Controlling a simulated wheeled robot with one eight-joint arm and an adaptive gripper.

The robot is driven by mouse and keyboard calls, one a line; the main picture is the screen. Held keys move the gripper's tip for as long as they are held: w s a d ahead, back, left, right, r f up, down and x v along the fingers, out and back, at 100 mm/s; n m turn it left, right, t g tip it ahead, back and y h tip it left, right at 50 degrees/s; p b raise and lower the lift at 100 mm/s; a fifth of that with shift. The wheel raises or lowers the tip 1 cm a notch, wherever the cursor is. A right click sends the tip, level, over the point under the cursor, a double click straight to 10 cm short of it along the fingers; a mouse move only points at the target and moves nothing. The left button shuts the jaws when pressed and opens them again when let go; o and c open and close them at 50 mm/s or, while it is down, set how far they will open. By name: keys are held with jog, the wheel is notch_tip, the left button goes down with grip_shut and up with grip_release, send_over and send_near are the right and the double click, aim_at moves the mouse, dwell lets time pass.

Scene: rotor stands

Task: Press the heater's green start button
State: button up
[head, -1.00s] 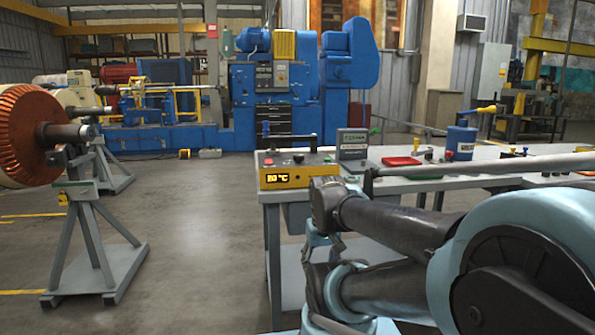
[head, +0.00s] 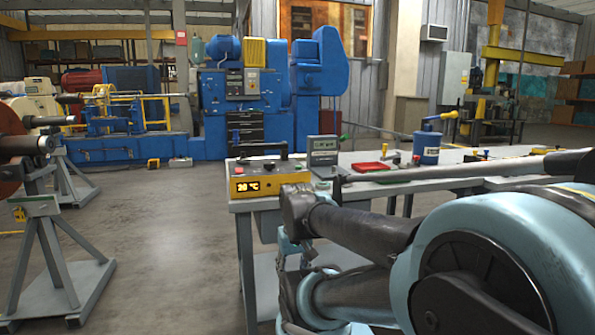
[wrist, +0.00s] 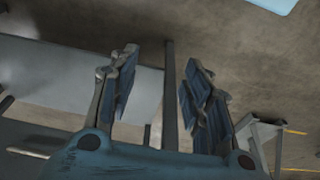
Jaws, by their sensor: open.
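The heater (head: 268,184) is a yellow box with a black top handle and a lit temperature display. It sits on the near left corner of the workbench. My arm is folded to the right of the heater in the head view, and I cannot make out the fingers there. In the wrist view my gripper (wrist: 160,75) is open and empty, with the floor and a dark post beyond it. The heater does not show clearly in the wrist view.
The grey workbench (head: 243,205) also carries a small grey device (head: 323,152), a red tray (head: 371,167) and a blue can (head: 427,148). A rotor stand (head: 50,245) is at the left. The floor between stand and bench is clear. Blue machinery (head: 230,100) stands behind.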

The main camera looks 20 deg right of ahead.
grip_shut()
dwell(1.1)
